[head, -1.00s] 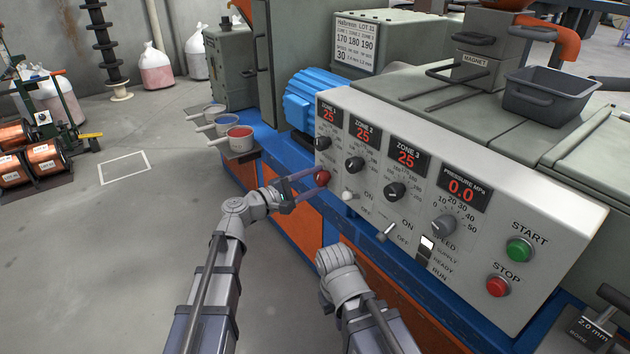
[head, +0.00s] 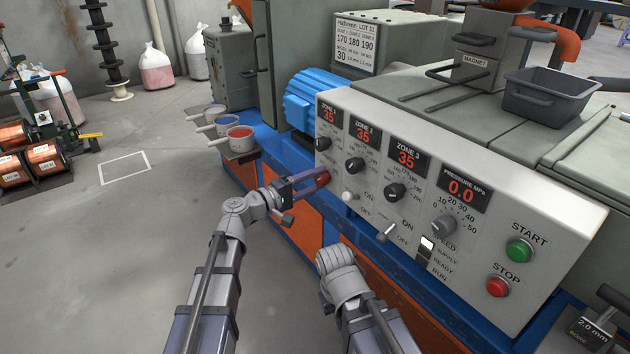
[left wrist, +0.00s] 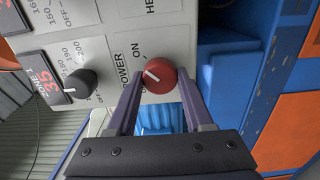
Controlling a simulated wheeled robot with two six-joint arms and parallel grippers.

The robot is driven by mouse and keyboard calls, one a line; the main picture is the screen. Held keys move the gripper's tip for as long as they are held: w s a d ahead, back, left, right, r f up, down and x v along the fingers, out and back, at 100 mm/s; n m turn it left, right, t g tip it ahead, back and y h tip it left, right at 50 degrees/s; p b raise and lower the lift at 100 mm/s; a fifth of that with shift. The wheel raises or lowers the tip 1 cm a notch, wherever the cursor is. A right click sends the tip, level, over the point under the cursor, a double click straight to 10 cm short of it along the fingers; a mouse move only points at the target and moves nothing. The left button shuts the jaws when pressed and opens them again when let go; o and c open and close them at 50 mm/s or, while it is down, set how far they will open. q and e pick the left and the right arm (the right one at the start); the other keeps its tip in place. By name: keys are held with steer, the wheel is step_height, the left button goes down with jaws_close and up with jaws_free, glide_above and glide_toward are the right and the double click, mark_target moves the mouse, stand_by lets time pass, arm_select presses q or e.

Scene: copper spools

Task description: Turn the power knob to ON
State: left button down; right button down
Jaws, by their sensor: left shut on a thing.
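The red power knob (head: 323,178) is on the lower left of the control panel (head: 570,215). In the left wrist view, the knob (left wrist: 159,76) sits beside the POWER and ON lettering. Its white pointer line slants to the upper left, roughly toward the ON side. My left gripper (head: 321,179) is shut on the knob, one finger on each side; the left wrist view shows the left gripper (left wrist: 160,80) as well. In the head view the fingers partly hide the knob. My right arm shows at the lower middle, but its gripper fingers do not.
Cups (head: 240,140) stand on a ledge to the left. The floor at left is mostly open.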

arm_select(q)
steer(key=shift+c, duration=1.4)
jaws_free()
steer(key=v, duration=0.7)
steer(key=shift+s+a, duration=0.25)
steer(key=shift+a, duration=0.05)
